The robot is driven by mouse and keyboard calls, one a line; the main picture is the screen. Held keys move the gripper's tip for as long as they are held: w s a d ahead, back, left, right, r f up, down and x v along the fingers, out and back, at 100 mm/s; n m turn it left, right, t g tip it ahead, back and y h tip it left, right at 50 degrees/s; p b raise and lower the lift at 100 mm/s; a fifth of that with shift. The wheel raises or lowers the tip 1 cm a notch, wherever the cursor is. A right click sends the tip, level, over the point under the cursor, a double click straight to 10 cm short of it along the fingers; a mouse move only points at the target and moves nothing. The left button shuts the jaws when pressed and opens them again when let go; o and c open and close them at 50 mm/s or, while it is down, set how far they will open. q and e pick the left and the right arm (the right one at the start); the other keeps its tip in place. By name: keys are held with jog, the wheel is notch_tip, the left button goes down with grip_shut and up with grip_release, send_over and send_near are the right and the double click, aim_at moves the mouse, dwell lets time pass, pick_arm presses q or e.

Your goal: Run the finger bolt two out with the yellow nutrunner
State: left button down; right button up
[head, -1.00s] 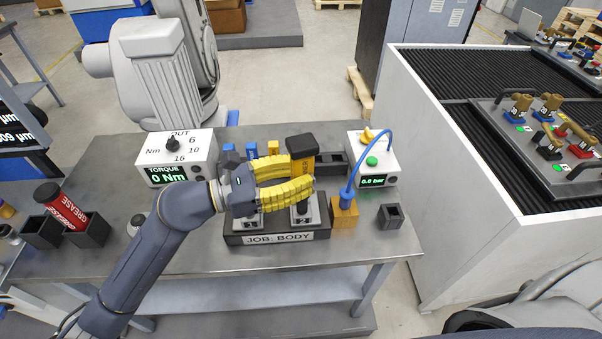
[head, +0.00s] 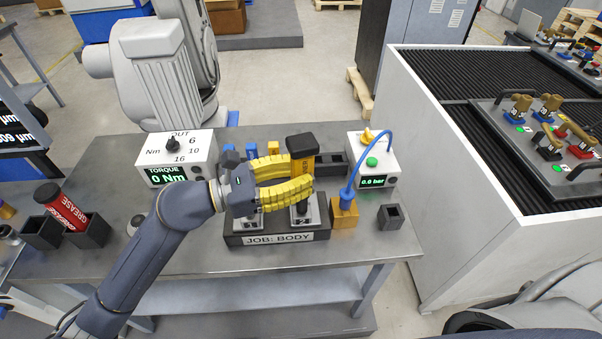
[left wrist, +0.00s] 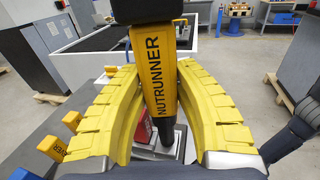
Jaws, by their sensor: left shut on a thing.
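The yellow nutrunner (head: 303,168), with a black top, stands upright over the right-hand seat of the job body tray (head: 276,239). Its lettering shows in the left wrist view (left wrist: 157,70). My left gripper (head: 306,178) has its yellow fingers shut around the nutrunner's body. The nutrunner's dark lower end comes down at the plate marked 2 (head: 304,218); finger bolt two is hidden beneath it. A second plate (head: 249,221) lies left of it, partly under my fingers. My right gripper is not seen.
A torque box (head: 178,157) reading 0 Nm stands behind left. A box reading 0.0 bar (head: 373,160) with a blue hose stands right, near an orange block (head: 344,213). Blue and yellow drivers stand behind my gripper. Dark open holders (head: 390,216) stand at both sides.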

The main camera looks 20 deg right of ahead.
aim_at(302, 154)
pick_arm(q)
jog(key=shift+f, duration=0.3)
jog(key=shift+r, duration=3.3)
jog(key=shift+f, duration=0.1)
